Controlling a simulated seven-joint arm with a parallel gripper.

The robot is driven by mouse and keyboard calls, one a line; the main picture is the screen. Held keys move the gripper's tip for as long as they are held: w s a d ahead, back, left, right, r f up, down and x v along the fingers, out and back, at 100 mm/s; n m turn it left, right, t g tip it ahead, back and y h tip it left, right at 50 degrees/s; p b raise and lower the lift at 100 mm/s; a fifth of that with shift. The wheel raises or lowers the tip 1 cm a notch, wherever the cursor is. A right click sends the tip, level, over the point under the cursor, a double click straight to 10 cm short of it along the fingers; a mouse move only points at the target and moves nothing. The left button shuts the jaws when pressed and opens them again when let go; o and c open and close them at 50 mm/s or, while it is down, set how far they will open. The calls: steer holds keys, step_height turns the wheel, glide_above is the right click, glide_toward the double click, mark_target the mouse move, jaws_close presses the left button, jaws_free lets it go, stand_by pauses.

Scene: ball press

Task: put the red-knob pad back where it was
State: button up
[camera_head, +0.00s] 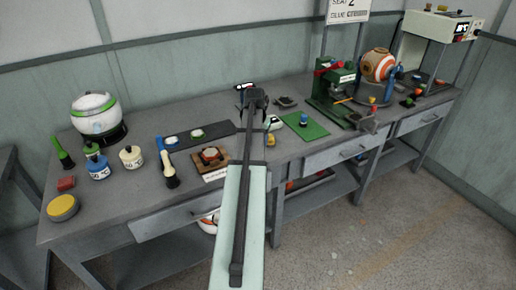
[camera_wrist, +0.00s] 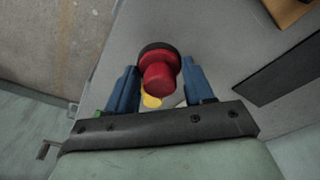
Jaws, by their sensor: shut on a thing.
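The red-knob pad (camera_wrist: 158,76) has a red knob and a dark round base. It sits between the two blue fingers of my gripper (camera_wrist: 160,68) in the wrist view, with the knob facing the camera. My gripper is shut on it, over the grey bench. In the head view my arm hides the pad and the fingers, so I cannot tell its height above the bench. A dark mat (camera_head: 222,127) with light round pieces lies left of my arm. A green mat (camera_head: 313,131) with a blue-knobbed piece (camera_head: 303,118) lies to the right.
A wooden block (camera_head: 199,166) stands just left of my arm. Pots (camera_head: 99,168), a yellow-topped tin (camera_head: 63,208) and a white-green round vessel (camera_head: 95,123) stand at the left. A green press (camera_head: 326,95) and an orange-white ball (camera_head: 377,67) stand at the right.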

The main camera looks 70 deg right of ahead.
steer(key=shift+f, duration=2.15)
steer(key=o, duration=1)
steer(key=shift+f, duration=0.1)
steer(key=r, duration=0.4)
steer(key=a+r, duration=0.1)
steer(key=r, duration=0.7)
steer(key=shift+w+a, duration=0.15)
steer(key=shift+a, duration=0.25)
